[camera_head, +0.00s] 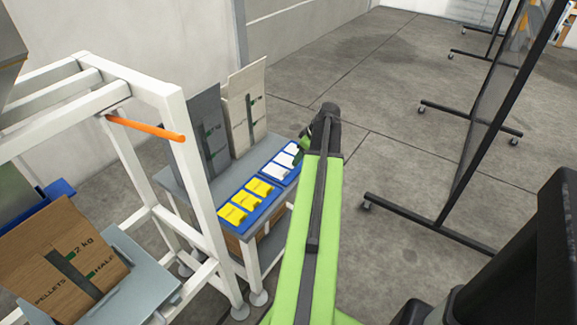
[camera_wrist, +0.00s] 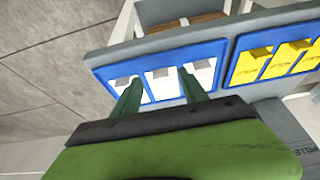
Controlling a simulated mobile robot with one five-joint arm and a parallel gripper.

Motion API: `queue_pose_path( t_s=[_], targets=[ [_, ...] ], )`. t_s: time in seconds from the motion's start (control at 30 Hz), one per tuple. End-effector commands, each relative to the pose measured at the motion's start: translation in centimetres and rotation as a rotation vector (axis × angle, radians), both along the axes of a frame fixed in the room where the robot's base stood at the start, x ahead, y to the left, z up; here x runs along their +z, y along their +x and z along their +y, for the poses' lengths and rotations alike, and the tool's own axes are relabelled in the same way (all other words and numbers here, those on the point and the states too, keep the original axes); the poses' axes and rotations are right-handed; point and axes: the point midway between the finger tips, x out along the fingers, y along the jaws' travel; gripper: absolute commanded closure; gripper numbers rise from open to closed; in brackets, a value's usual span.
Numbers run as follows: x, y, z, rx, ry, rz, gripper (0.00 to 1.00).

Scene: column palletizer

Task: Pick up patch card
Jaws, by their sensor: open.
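White patch cards lie in a blue tray (camera_wrist: 150,59); the left one (camera_wrist: 122,84), middle one (camera_wrist: 163,86) and right one (camera_wrist: 203,73) show in the wrist view. In the head view white cards (camera_head: 274,172) lie toward the far end of a grey shelf. Yellow cards (camera_head: 246,200) lie in the nearer tray and show at right in the wrist view (camera_wrist: 250,66). My gripper (camera_wrist: 158,77) is open and empty, with its two green fingers apart over the white cards. Whether they touch a card I cannot tell. In the head view my gripper (camera_head: 304,149) is beside the white cards.
Grey (camera_head: 203,130) and cream (camera_head: 246,110) pellet bags stand behind the trays. A white frame (camera_head: 165,100) with an orange bar (camera_head: 145,128) stands at left, near a brown bag (camera_head: 65,260). Black wheeled screens (camera_head: 490,110) stand at right. The floor between is clear.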

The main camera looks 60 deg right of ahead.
Motion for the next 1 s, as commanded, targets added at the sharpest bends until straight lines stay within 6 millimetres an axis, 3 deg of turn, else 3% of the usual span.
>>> queue_pose_path(
  t_s=[0.03,0.1,0.37,0.77,1.0],
  targets=[
    [-1.8,0.6,0.1,0.002,-0.001,0.0,0.49],
    [-2.8,0.9,0.0,0.0,0.0,0.0,0.49],
    [-2.7,1.1,0.0,-0.002,0.0,0.0,0.49],
    [-2.7,1.0,0.0,-0.002,0.0,0.0,1.0],
    [-2.7,1.0,0.0,-0.002,0.0,0.0,1.0]
  ],
)
